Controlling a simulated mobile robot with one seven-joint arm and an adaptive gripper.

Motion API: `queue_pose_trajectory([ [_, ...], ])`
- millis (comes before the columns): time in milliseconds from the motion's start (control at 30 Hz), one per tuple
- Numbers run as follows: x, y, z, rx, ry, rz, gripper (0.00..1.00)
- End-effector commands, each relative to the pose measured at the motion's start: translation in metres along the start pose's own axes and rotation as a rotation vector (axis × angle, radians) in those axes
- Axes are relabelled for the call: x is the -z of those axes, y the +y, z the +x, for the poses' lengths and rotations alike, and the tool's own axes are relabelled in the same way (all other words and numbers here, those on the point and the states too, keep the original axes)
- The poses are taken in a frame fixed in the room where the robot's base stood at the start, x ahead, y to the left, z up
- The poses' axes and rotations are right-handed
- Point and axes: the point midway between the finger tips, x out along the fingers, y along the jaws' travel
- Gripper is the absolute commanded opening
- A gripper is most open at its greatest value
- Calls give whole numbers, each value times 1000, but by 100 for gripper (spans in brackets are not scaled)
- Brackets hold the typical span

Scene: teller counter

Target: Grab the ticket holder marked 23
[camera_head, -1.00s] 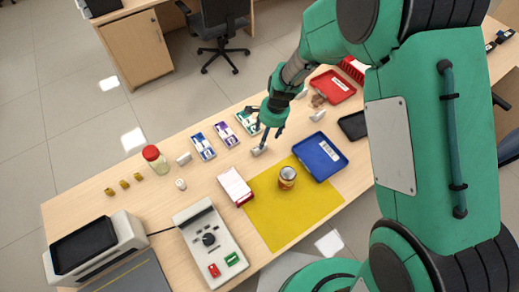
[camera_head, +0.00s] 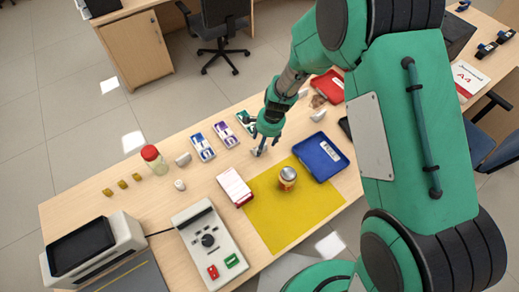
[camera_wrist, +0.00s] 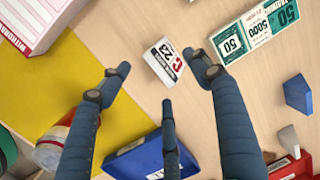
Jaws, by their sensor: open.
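The ticket holder (camera_wrist: 165,62) is a small white block with a printed face; it reads as 23, turned in the wrist view. It lies on the wooden counter (camera_wrist: 130,30) just beyond my fingertips. In the head view the holder (camera_head: 256,152) is small and partly covered by my fingers. My gripper (camera_head: 262,147) is over it, fingers pointing down. In the wrist view my gripper (camera_wrist: 158,80) is open and empty, with two fingers spread on either side of the holder's line and a third below. No finger visibly touches it.
Banknote bundles (camera_wrist: 258,28) lie near the holder. A yellow mat (camera_head: 290,213) carries a jar (camera_head: 288,178), with a blue tray (camera_head: 320,157) at its corner. Other small grey-white blocks (camera_head: 183,158) stand on the counter, their markings unreadable. Bare counter surrounds the holder.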

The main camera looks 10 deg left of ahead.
Motion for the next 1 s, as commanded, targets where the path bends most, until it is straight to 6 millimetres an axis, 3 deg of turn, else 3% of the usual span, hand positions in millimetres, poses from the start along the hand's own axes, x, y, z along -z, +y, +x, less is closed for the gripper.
queue_pose_trajectory([
  [333,-1,1,39,-1,-1,2,63],
  [967,-1,1,42,-1,0,1,63],
  [1000,-1,1,42,-1,0,1,55],
])
